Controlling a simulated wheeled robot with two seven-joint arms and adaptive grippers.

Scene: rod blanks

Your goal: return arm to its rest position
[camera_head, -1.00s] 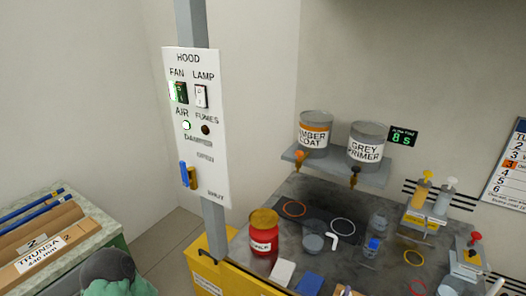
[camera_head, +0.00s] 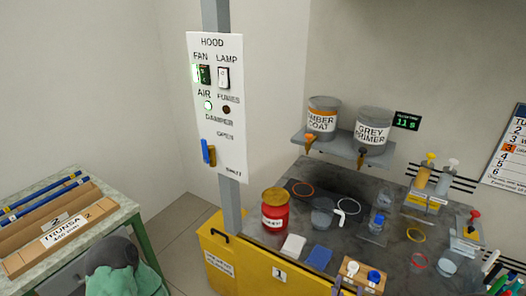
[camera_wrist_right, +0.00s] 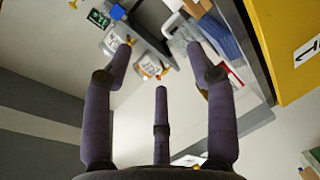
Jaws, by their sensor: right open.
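My right gripper (camera_wrist_right: 158,62) shows in the right wrist view with its dark purple-grey fingers spread wide. Nothing is between them. In the head view I cannot clearly make out the right gripper. My left gripper is in neither view.
The hood post carries a white switch panel (camera_head: 229,110). A yellow cabinet (camera_head: 250,268) stands in front. A side table (camera_head: 115,208) carries cardboard trays (camera_head: 45,255).

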